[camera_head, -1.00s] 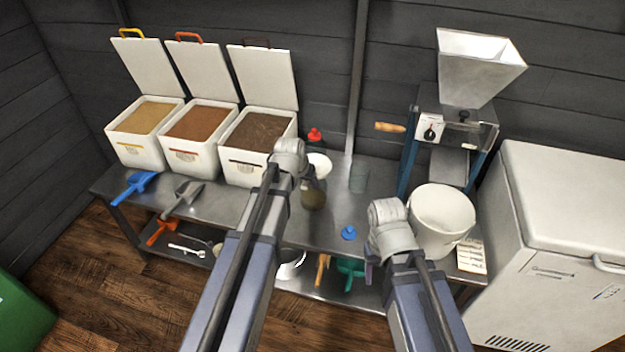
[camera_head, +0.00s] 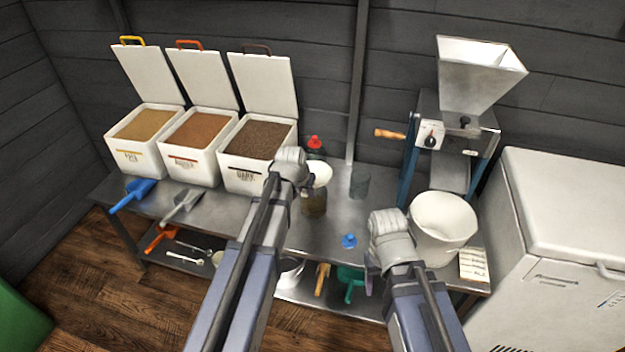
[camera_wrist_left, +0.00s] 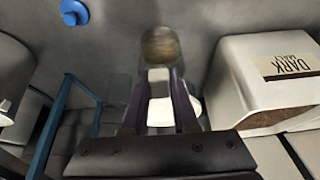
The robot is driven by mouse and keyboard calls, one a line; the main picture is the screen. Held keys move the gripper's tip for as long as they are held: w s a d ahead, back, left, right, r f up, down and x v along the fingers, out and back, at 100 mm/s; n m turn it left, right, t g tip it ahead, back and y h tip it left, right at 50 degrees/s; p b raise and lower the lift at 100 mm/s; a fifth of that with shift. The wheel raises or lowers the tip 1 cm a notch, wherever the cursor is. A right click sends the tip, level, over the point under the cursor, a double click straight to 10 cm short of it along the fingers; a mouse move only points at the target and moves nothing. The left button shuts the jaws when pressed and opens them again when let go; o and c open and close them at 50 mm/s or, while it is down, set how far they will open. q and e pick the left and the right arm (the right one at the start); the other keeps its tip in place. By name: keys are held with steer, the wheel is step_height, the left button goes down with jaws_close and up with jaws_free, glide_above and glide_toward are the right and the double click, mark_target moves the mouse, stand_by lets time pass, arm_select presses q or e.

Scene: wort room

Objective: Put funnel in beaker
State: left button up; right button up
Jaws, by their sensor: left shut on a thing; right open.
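The white funnel (camera_head: 320,173) is in my left gripper (camera_head: 309,186), above the table by a jar with brownish contents (camera_head: 314,204). In the left wrist view the funnel (camera_wrist_left: 160,84) sits between the two dark purple fingers of the left gripper (camera_wrist_left: 160,100), which are shut on it. The jar (camera_wrist_left: 160,46) lies beyond it there. The clear glass beaker (camera_head: 359,184) stands upright on the table, to the right of the funnel and apart from it. My right gripper (camera_head: 370,274) is open, low in front of the white bucket and mostly hidden by its own wrist.
Three open grain boxes (camera_head: 250,180) stand at the left. A red-capped bottle (camera_head: 315,146) is behind the funnel. A blue stopper (camera_head: 349,241) lies in front of the beaker. The mill (camera_head: 470,90) and white bucket (camera_head: 440,245) stand at the right.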

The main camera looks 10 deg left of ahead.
arm_select(q)
jaws_close()
step_height(320, 180, up, 6)
steer(key=p, duration=0.6)
steer(key=shift+r, duration=0.1)
steer(key=shift+o, duration=1.1)
jaws_free()
jaws_close()
